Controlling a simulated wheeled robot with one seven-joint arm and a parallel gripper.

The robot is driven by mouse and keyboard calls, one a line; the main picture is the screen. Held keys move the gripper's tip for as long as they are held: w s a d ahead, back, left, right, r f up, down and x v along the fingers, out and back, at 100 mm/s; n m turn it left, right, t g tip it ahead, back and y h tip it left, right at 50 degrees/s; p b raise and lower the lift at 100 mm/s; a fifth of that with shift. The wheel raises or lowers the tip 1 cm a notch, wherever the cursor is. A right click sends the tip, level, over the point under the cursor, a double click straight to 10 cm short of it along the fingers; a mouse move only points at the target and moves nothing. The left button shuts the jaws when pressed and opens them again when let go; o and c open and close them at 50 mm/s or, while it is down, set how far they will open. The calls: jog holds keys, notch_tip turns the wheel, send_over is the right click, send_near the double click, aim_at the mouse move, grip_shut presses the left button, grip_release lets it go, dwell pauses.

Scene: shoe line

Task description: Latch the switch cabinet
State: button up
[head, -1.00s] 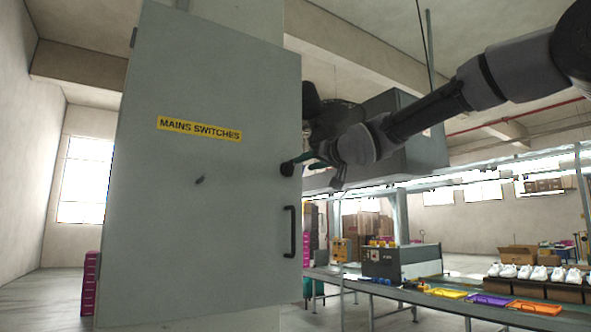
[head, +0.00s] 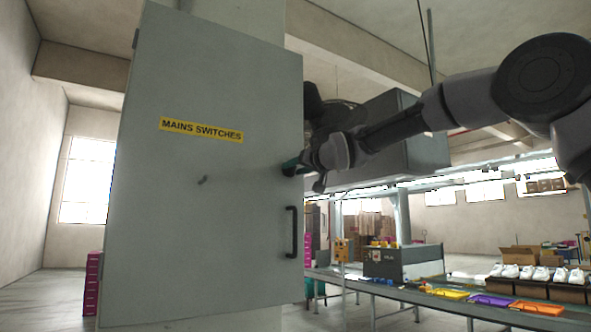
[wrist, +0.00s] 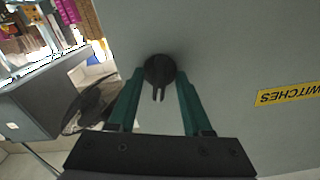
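The grey switch cabinet door (head: 230,220) fills the left and middle of the head view, with a yellow "MAINS SWITCHES" label (head: 201,131). It looks closed, though its edge seam is hard to see. A dark round latch knob (wrist: 159,69) with a forked tab sits on the door in the wrist view. My gripper (wrist: 160,76) has its two green fingers apart, one on each side of the knob; contact is not clear. In the head view my gripper (head: 292,168) is at the door's right edge and hides most of the knob.
A large grey box (head: 415,145) hangs behind my arm. A conveyor line (head: 400,292) with coloured trays and white shoes runs at lower right.

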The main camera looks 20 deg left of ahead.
grip_shut()
jog(key=shift+n, duration=1.7)
jog(key=shift+o, duration=0.6)
grip_release()
jog(key=shift+d, duration=0.1)
jog(key=v, duration=1)
jog(key=shift+s+d, duration=0.2)
jog(key=shift+s, duration=0.1)
